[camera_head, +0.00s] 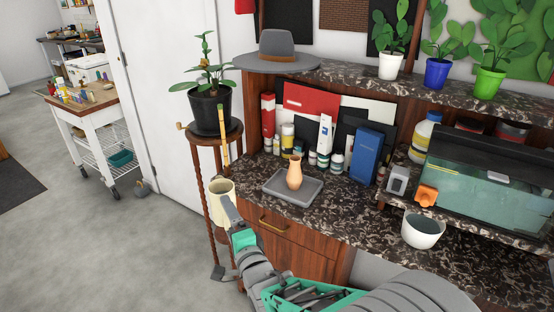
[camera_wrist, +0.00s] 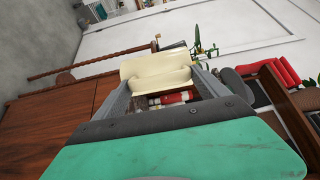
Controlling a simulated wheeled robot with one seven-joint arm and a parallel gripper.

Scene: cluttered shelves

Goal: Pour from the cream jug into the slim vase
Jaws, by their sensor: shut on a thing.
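My gripper (camera_head: 230,212) is shut on the cream jug (camera_head: 221,188). The jug is held in the air in front of the counter, left of the grey tray. In the wrist view the jug (camera_wrist: 157,74) sits between the two fingers (camera_wrist: 160,87). The slim vase (camera_head: 294,173) is a small tan vase with a narrow neck. It stands upright on the grey tray (camera_head: 283,196) on the counter, to the right of the jug and apart from it. Whether the jug holds anything cannot be seen.
A potted plant (camera_head: 209,107) on a tall wooden stand (camera_head: 201,156) is close behind the jug. Bottles and a blue box (camera_head: 367,154) stand behind the vase. A white pot (camera_head: 422,231) and a glass tank (camera_head: 485,190) are at the right. Bare counter (camera_head: 345,205) lies right of the tray.

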